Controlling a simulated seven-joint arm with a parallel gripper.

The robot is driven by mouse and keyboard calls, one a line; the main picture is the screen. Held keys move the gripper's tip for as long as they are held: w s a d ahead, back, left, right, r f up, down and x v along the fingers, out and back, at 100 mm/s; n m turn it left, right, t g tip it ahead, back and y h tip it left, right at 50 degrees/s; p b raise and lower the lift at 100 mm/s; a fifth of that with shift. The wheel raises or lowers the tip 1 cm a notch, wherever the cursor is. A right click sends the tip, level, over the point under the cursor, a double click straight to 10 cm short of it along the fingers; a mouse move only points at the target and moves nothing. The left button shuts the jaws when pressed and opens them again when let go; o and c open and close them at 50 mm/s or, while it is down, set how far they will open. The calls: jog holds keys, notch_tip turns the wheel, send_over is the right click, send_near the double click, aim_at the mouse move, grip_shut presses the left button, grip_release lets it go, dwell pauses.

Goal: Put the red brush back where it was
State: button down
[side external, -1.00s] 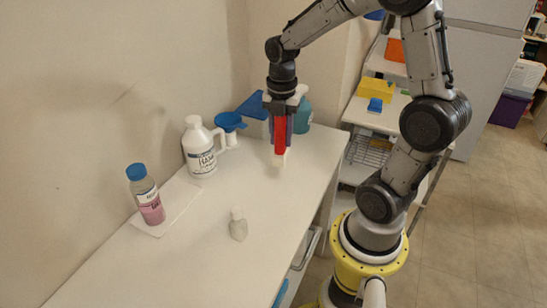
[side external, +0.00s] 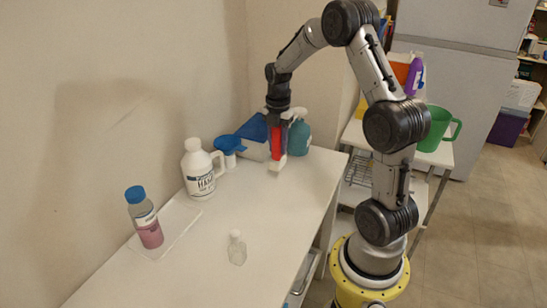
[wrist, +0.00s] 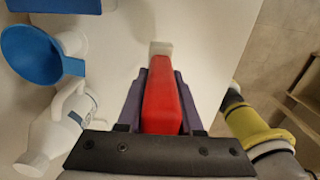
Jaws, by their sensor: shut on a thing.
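The red brush (side external: 278,143) has a red handle and a pale block-like end pointing down. It is upright, over the back right part of the white table (side external: 190,265). My gripper (side external: 277,140) is shut on its red handle from above. The wrist view shows the red handle (wrist: 162,95) between the dark pads of my gripper (wrist: 160,100), with the pale end beyond. The pale end is at or just above the tabletop; I cannot tell whether it touches. No marked spot for the brush shows.
A white jug (side external: 199,172), a blue funnel (side external: 227,145), a blue object (side external: 254,130) and a teal bottle (side external: 299,138) stand near the brush. A pink-liquid bottle (side external: 146,222) and a small clear bottle (side external: 237,249) stand nearer. A cart with a green pitcher (side external: 434,130) is right.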

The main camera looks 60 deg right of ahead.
jog(key=shift+w+d+f, duration=0.25)
jog(key=shift+w+f, duration=0.1)
jog(key=shift+f, duration=0.65)
jog(key=shift+w+d+f, duration=0.25)
jog(key=shift+w+f, duration=0.15)
jog(key=shift+f, duration=0.6)
jog(key=shift+w+d+f, duration=0.25)
jog(key=shift+w+f, duration=0.1)
jog(key=shift+f, duration=0.65)
jog(key=shift+f, duration=0.2)
jog(key=c, duration=0.6)
grip_release()
jog(key=shift+o, duration=0.2)
jog(key=shift+r, duration=0.1)
